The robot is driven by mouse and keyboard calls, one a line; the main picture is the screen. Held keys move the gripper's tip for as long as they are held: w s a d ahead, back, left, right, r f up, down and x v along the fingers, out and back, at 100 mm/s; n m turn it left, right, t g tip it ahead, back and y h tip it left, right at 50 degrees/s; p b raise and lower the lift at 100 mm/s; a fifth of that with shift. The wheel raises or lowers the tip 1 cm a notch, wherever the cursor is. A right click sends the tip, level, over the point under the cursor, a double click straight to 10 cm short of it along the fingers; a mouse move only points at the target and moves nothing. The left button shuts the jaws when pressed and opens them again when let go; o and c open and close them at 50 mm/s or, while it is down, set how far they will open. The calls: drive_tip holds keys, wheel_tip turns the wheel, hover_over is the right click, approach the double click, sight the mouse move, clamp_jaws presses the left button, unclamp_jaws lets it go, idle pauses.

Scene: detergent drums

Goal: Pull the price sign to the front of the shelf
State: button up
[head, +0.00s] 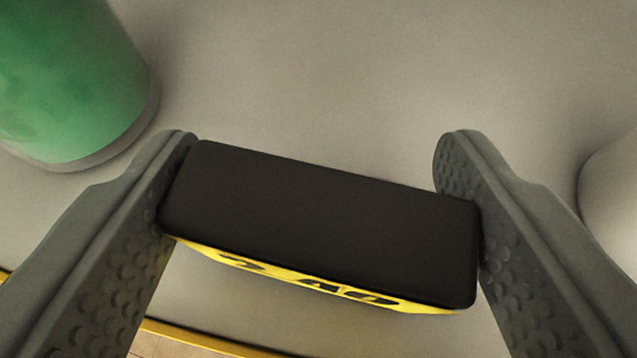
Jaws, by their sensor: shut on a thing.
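The price sign (320,225) is a black block with a yellow face along its lower side, on which dark digits partly show. It sits slightly slanted in the middle of the head view, its right end lower than its left. My gripper (318,165) is shut on the sign, with one grey padded finger against each end. The grey shelf (300,60) spreads out beneath. Its yellow front edge (200,338) shows at the lower left. Most of the sign's yellow face is hidden by the steep viewing angle.
A green drum (65,75) stands on the shelf at the upper left, close to my left finger. A pale rounded object (615,200) is cut off at the right edge. The shelf behind the sign is clear. Tan floor (165,347) shows past the front edge.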

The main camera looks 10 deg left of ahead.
idle(0.4)
drive_tip(key=o, duration=1.5)
drive_tip(key=v, duration=1.7)
drive_tip(key=s+d+r+t, duration=0.1)
drive_tip(key=s+d, duration=0.4)
drive_tip(key=d, duration=0.1)
drive_tip(key=s+d+r+m+t+h, duration=0.1)
drive_tip(key=s+d+t, duration=0.1)
drive_tip(key=s+d, duration=0.3)
drive_tip(key=s+d+r+t+h, duration=0.1)
drive_tip(key=s+d+r, duration=0.1)
drive_tip(key=s+d, duration=0.3)
drive_tip(key=shift+d+m+t, duration=0.4)
drive_tip(key=shift+d, duration=0.7)
